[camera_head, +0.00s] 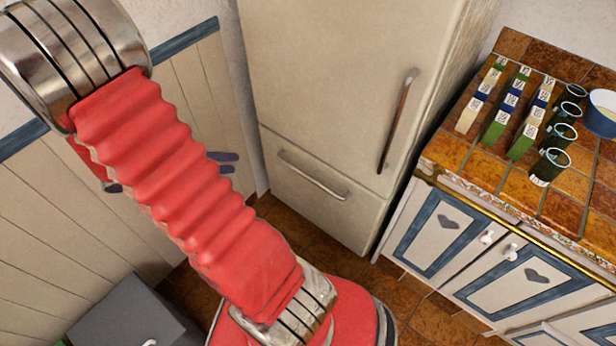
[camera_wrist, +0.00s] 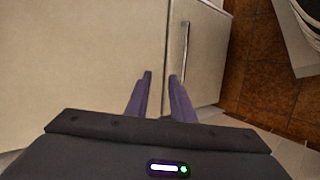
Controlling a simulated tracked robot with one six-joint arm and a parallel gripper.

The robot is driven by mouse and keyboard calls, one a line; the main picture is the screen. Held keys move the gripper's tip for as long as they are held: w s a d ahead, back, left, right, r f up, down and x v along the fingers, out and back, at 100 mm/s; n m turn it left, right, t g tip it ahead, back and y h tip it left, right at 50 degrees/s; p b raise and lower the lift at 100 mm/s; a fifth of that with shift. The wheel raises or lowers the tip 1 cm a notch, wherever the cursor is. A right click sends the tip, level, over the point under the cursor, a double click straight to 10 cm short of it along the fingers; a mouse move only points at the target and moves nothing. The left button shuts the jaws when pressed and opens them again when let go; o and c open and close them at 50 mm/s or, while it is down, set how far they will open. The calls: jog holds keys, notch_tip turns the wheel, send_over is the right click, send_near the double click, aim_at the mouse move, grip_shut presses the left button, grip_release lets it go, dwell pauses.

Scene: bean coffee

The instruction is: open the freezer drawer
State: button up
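The freezer drawer (camera_head: 330,212) is the lower panel of the cream fridge and looks shut, flush with the upper door (camera_head: 330,85). Its metal bar handle (camera_head: 312,176) runs along its upper part. In the wrist view the drawer (camera_wrist: 206,60) is on the right, with its handle (camera_wrist: 186,42) upright. My gripper (camera_head: 233,163) is left of the fridge front in the head view, partly hidden behind my red arm. In the wrist view my gripper (camera_wrist: 160,76) has its purple fingers apart and empty, near the door seam, short of the handle and left of its line.
The upper door has a long handle (camera_head: 398,120). A tiled counter (camera_head: 480,165) with several labelled boxes and dark glasses stands right of the fridge, above cupboards (camera_head: 520,280). A grey box (camera_head: 130,318) is at the lower left. Brown floor tiles show before the fridge.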

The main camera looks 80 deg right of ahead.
jog(key=s+d+f+g+h, duration=0.2)
jog(key=d+f, duration=0.4)
jog(key=f, duration=0.1)
jog(key=n+t+h, duration=0.2)
jog(key=t+h, duration=0.1)
jog(key=h, duration=0.1)
send_near(309, 179)
jog(key=v, duration=0.3)
jog(key=shift+w+f, duration=0.1)
jog(key=shift+w, duration=0.1)
jog(key=shift+d, duration=0.15)
jog(key=shift+x, duration=6.8)
jog(key=shift+s+f, duration=0.1)
jog(key=shift+f, duration=0.1)
jog(key=shift+c, duration=0.2)
grip_shut()
